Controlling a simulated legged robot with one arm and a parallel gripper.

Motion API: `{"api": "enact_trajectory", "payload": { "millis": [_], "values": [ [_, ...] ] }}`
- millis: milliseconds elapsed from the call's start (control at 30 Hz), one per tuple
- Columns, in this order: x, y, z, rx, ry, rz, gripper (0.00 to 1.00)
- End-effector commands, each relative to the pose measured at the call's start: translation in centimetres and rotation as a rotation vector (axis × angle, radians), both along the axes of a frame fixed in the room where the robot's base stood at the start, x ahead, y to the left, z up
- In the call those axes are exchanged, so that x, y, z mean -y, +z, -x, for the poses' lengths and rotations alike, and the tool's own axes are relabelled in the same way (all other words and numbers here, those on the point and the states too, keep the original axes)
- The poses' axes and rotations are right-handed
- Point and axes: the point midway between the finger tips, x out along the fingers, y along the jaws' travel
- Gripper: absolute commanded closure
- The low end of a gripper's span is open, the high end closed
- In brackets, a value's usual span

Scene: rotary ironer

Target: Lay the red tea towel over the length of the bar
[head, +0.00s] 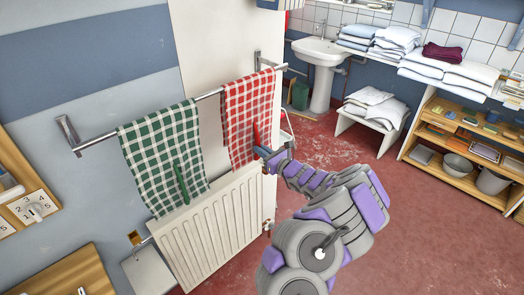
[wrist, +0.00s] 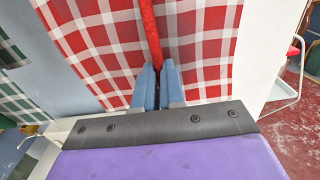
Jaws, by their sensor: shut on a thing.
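The red checked tea towel (head: 248,108) hangs over the right part of the metal bar (head: 96,140), which is fixed to the wall. My gripper (head: 262,150) is at the towel's lower right part. A green checked tea towel (head: 160,150) hangs over the bar to the left, with bare bar between the two towels.
A white radiator (head: 215,230) stands below the bar. A washbasin (head: 320,52), a stool with folded linen (head: 372,112) and a wooden shelf unit (head: 460,150) are farther off to the right. The red floor between is clear.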

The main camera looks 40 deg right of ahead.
Motion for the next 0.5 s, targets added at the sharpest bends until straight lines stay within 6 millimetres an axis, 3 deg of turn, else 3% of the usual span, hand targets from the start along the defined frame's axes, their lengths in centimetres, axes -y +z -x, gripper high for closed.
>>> {"api": "enact_trajectory", "payload": {
  "millis": [67,100,400,500],
  "values": [
    [-0.01,-0.19,-0.01,0.000,0.000,0.000,1.00],
    [0.00,-0.18,0.00,0.000,0.000,0.000,0.89],
    [0.00,-0.15,0.00,0.000,0.000,0.000,0.61],
    [0.00,-0.16,0.00,0.000,0.000,0.000,0.61]
  ]
}}
